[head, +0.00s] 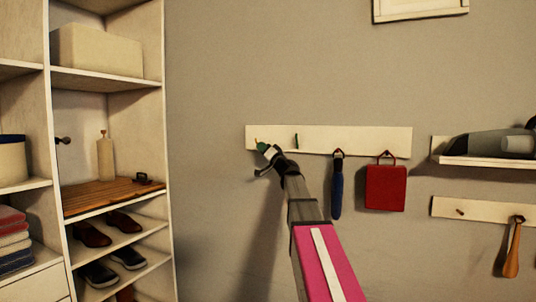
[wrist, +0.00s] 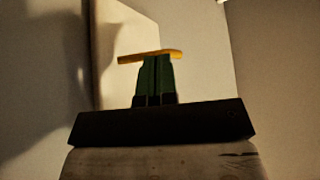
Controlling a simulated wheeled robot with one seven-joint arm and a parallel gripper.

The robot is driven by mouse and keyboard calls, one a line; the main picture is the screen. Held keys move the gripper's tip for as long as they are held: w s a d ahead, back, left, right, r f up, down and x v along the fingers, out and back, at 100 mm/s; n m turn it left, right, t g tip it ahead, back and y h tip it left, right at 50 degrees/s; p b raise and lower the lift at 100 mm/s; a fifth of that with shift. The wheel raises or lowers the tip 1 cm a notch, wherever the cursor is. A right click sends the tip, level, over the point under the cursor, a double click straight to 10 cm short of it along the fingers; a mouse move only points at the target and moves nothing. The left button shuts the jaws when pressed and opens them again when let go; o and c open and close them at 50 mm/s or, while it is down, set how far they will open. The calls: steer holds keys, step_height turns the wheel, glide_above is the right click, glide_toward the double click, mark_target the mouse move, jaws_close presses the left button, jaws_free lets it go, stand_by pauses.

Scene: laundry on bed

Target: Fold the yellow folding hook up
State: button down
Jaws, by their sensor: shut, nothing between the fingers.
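The yellow folding hook (head: 256,140) is at the left end of the white wall rail (head: 345,138), mostly hidden by my gripper in the head view. In the wrist view the yellow hook (wrist: 150,56) is a thin bar lying crosswise just past my fingertips. My gripper (head: 262,147) has green fingers, pressed together with nothing between them. The fingertips (wrist: 155,60) are right at the hook; I cannot tell whether they touch it. How far the hook is folded is unclear.
A green hook (head: 297,140) is on the rail to the right. Further right hang a blue item (head: 337,190) and a red pouch (head: 385,188). A shelf unit (head: 165,150) stands at the left. The wall below the rail's left part is bare.

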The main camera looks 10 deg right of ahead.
mark_target(263, 140)
steer(key=shift+w+a+r, duration=0.2)
steer(key=shift+w, duration=0.15)
steer(key=shift+r+m+h, duration=0.25)
steer(key=shift+m+h, duration=0.2)
steer(key=shift+m, duration=0.2)
steer(key=shift+r+m+h, duration=0.2)
steer(key=shift+m+h, duration=0.25)
steer(key=shift+m, duration=0.2)
steer(key=shift+w+d+r+m+t+h, duration=0.15)
steer(key=shift+w+r+m+h, duration=0.05)
steer(key=shift+r+m, duration=0.2)
steer(key=shift+w+d+r+m+t+h, duration=0.15)
steer(key=shift+r+m+h, duration=0.1)
steer(key=shift+m, duration=0.15)
steer(key=shift+w+d+r, duration=0.1)
steer(key=shift+w+r, duration=0.1)
steer(key=shift+r, duration=0.05)
steer(key=shift+s, duration=0.15)
